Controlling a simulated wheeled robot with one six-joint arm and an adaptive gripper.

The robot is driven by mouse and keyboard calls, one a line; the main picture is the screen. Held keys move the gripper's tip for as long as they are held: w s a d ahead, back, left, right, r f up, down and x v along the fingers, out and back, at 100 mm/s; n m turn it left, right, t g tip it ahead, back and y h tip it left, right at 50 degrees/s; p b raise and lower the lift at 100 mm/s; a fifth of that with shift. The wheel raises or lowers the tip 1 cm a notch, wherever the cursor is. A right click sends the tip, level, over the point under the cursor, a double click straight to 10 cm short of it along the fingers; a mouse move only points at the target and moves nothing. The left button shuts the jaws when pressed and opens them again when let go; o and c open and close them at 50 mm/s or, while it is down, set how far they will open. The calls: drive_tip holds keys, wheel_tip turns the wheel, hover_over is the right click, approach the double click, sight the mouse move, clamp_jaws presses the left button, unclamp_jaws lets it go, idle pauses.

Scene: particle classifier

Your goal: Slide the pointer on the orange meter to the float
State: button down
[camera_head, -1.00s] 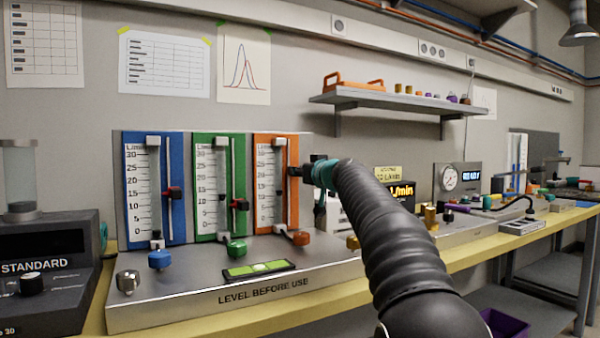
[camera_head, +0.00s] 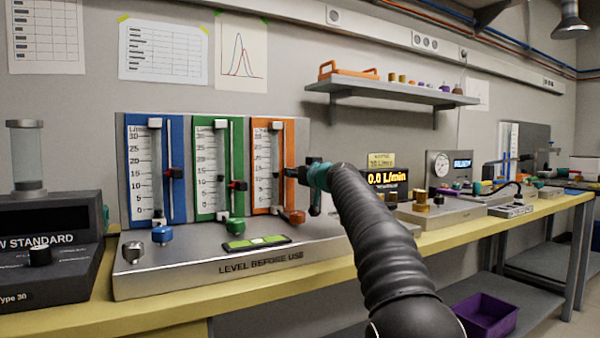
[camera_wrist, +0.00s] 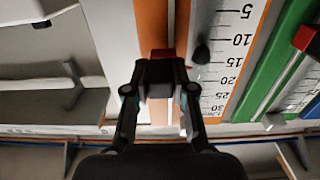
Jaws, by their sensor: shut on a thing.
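The orange meter (camera_head: 291,150) is the rightmost of three upright meters on the panel. Its dark float (camera_wrist: 202,53) sits between the 10 and 15 marks in the wrist view, where the scale appears upside down. My gripper (camera_wrist: 160,75) is shut on the red pointer (camera_wrist: 162,53) beside the scale, and the fingers hide much of it. The pointer is close to the float's height; the exact offset is hard to tell. In the head view my gripper (camera_head: 301,173) is at the meter's right edge.
The green meter (camera_head: 238,150) and blue meter (camera_head: 177,150) stand to the left, each with its own red pointer. Knobs and a green level (camera_head: 257,243) are on the metal base below. A shelf (camera_head: 390,95) hangs at upper right.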

drive_tip(key=c, duration=1)
unclamp_jaws()
drive_tip(key=shift+o, duration=0.2)
drive_tip(key=v, duration=1.2)
drive_tip(key=shift+s, duration=0.1)
drive_tip(key=s+a+f+g, duration=0.1)
drive_tip(key=s, duration=0.2)
drive_tip(key=s+a+f+g+p, duration=0.1)
drive_tip(key=s, duration=0.2)
drive_tip(key=s+a+f, duration=0.1)
drive_tip(key=s, duration=0.2)
drive_tip(key=shift+s+f+g+p, duration=0.35)
drive_tip(key=shift+g+p, duration=0.05)
drive_tip(key=s+d+f+m+g+h+p, duration=0.1)
drive_tip(key=s+d+f+g+h, duration=0.1)
drive_tip(key=s+f, duration=0.6)
drive_tip(key=s+d+f+m+g+h+p, duration=0.2)
drive_tip(key=s+f, duration=0.7)
drive_tip(key=s, duration=0.7)
drive_tip(key=s+d+f+m+g+h+p, duration=0.1)
drive_tip(key=s+d+f+g+h, duration=0.1)
drive_tip(key=s+f, duration=0.7)
drive_tip(key=s+g+h, duration=0.1)
drive_tip(key=s+g, duration=0.1)
drive_tip(key=s, duration=0.1)
drive_tip(key=shift+s+d+f+m+p, duration=0.2)
drive_tip(key=shift+s+d+m+p, duration=0.1)
drive_tip(key=shift+s+m, duration=0.1)
